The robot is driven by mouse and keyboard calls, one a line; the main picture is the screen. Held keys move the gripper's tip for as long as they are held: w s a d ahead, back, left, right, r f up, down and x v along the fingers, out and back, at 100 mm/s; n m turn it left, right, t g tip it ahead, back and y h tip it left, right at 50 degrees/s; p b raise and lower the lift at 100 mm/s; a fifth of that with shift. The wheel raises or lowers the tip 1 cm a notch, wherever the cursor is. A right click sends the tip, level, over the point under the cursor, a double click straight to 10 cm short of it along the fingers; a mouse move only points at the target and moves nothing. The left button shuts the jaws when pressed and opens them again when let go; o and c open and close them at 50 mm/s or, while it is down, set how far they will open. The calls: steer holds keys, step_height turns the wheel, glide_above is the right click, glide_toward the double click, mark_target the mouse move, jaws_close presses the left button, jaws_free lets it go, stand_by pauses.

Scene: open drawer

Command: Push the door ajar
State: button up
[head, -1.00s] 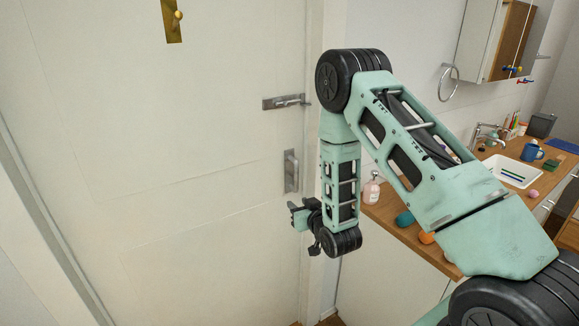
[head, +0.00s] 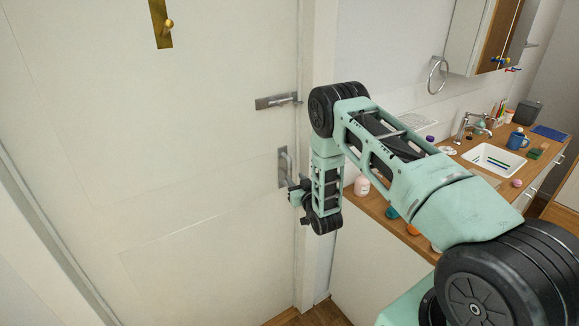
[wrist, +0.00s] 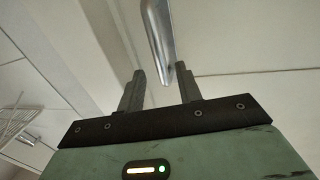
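The white door (head: 170,130) fills the left of the head view and looks closed or nearly closed; I cannot tell which. A metal pull handle (head: 284,167) stands upright near its right edge, below a metal latch (head: 276,101). My gripper (head: 294,190) is at the lower end of the handle, partly hidden by my own wrist. In the wrist view, the two fingers of my gripper (wrist: 160,78) are apart. The handle bar (wrist: 158,40) rises just beyond the fingertips, in line with the gap. Contact cannot be told.
A wooden counter (head: 391,218) with a sink (head: 493,160), a pink-white bottle (head: 362,186), a blue mug (head: 517,140) and small items stands right of the door frame. A towel ring (head: 437,75) and mirror cabinet (head: 480,40) hang above. Some wooden floor (head: 327,312) shows below.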

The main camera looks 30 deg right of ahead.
mark_target(290, 172)
steer(key=shift+w+d+p, duration=0.15)
steer(key=shift+w+p, duration=0.15)
steer(key=shift+w, duration=0.75)
steer(key=shift+w+d+p, duration=0.2)
steer(key=shift+w+p, duration=0.1)
steer(key=shift+w, duration=0.7)
steer(key=shift+w+d+p, duration=0.15)
steer(key=shift+w+p, duration=0.15)
steer(key=shift+w, duration=0.75)
